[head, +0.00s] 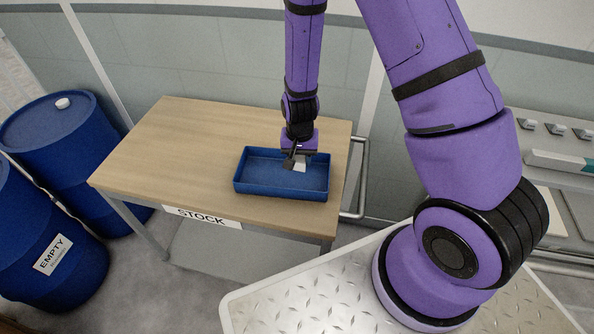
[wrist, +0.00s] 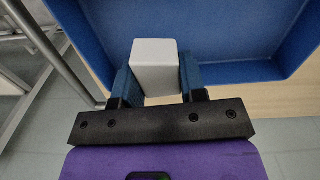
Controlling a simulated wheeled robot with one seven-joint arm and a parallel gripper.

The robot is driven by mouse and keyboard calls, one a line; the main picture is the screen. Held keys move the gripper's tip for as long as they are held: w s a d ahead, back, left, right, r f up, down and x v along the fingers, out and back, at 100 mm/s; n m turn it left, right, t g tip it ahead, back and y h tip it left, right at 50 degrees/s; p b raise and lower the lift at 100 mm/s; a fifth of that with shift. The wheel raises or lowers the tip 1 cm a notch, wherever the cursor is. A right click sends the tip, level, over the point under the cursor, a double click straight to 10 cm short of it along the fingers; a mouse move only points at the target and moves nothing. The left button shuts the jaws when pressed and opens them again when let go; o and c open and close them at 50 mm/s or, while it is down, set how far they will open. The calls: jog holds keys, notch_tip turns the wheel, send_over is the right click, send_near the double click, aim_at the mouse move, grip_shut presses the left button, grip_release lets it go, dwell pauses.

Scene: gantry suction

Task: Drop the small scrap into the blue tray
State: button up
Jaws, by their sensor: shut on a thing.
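The small scrap, a pale grey-white block, is between the two fingers of my gripper (wrist: 157,88). The scrap (wrist: 156,58) shows clearly in the wrist view, and as a small pale patch (head: 299,166) in the head view. My gripper (head: 295,161) is shut on it and points down over the blue tray (head: 270,192). The tray is shallow and rectangular, on the right part of the wooden table. In the wrist view, the tray's blue inside (wrist: 230,40) lies beyond the scrap. I cannot tell the exact height of the scrap above the tray floor.
The wooden table (head: 165,150) has a "STOCK" label on its front and is clear left of the tray. Blue barrels (head: 62,130) stand at the left. A metal rail (head: 360,178) runs along the table's right side.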

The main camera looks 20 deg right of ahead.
jog(key=shift+a+f, duration=0.1)
jog(key=shift+f, duration=2.6)
jog(key=o, duration=0.9)
jog(key=shift+f, duration=0.15)
notch_tip(320, 180, up, 13)
jog(key=shift+f, duration=0.2)
notch_tip(320, 180, up, 12)
jog(key=f+n+t, duration=0.1)
send_over(299, 178)
jog(key=s+d+r+n+t+y, duration=0.1)
jog(key=s+r, duration=0.1)
jog(key=r, duration=0.3)
jog(key=s+d+r+n, duration=0.1)
jog(key=s+d+r, duration=0.15)
jog(key=r, duration=0.35)
jog(key=s+d+r+t, duration=0.1)
jog(key=s+r, duration=0.3)
jog(key=s, duration=0.1)
jog(key=s+d+r+n+t, duration=0.1)
jog(key=s+r, duration=0.4)
jog(key=s, duration=0.1)
jog(key=s+d+r+n+t+h, duration=0.1)
jog(key=s+r, duration=0.3)
jog(key=s, duration=0.1)
jog(key=shift+s+d+r, duration=0.15)
jog(key=shift+s+r, duration=0.2)
jog(key=shift+s, duration=0.05)
